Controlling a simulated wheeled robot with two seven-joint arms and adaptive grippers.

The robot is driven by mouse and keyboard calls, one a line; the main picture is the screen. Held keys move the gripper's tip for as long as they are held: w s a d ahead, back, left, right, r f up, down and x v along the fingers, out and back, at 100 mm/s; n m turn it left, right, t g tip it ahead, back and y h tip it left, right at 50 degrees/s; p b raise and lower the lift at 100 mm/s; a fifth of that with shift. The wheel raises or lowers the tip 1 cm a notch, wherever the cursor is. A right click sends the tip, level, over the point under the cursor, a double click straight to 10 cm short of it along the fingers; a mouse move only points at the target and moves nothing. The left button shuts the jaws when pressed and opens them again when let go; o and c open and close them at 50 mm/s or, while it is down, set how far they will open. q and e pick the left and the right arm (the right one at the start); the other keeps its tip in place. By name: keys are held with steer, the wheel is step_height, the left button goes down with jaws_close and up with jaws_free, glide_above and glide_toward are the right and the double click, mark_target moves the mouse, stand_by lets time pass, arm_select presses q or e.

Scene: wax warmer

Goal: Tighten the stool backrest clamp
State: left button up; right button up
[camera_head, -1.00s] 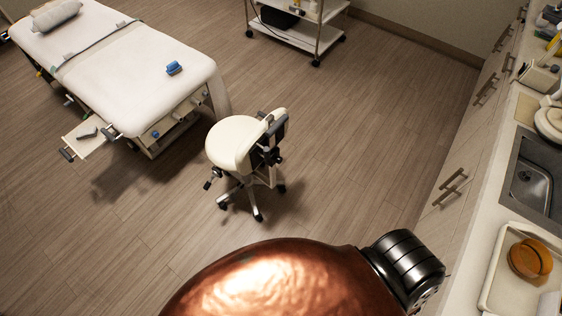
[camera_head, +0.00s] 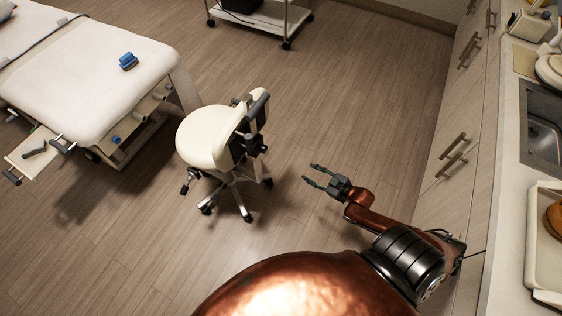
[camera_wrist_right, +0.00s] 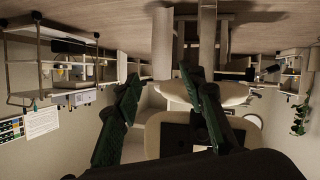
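The stool (camera_head: 205,135) has a round cream seat and stands on a wheeled base mid-floor in the head view. Its backrest (camera_head: 230,148) is at the right side of the seat, with black clamp hardware and a dark knob (camera_head: 263,149). My right gripper (camera_head: 311,173) is open and empty, to the right of the stool and apart from it, its fingers pointing left towards it. In the right wrist view my fingers (camera_wrist_right: 160,76) are spread, with pale stool-like parts beyond; the knob is hard to make out there. My left gripper is not in view.
A treatment bed (camera_head: 90,90) with a blue item (camera_head: 128,62) stands at left. A white trolley (camera_head: 262,17) is at the back. A cabinet and counter (camera_head: 500,180) line the right, close to my right arm. The floor between stool and cabinet is otherwise clear.

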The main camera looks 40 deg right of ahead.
steer(key=w+a+r+n+t+y+b, duration=0.25)
steer(key=w+a+r+b, duration=0.2)
steer(key=r, duration=0.25)
steer(key=y, duration=0.3)
glide_toward(266, 150)
steer(key=shift+t+h, duration=0.25)
steer(key=shift+h, duration=0.1)
steer(key=shift+a+b+x, duration=0.15)
steer(key=shift+b+x, duration=0.5)
steer(key=shift+x, duration=0.8)
steer(key=shift+a+b+x, duration=0.15)
steer(key=shift+b+x, duration=0.5)
steer(key=shift+x, duration=0.75)
steer(key=shift+b+x, duration=0.35)
steer(key=shift+x, duration=0.6)
steer(key=shift+w+a+p, duration=0.1)
steer(key=shift+w+p, duration=0.1)
steer(key=shift+p, duration=0.1)
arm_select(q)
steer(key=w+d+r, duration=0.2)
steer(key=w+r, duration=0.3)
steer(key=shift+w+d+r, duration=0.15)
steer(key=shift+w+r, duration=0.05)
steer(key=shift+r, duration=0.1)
arm_select(e)
steer(key=shift+c, duration=0.2)
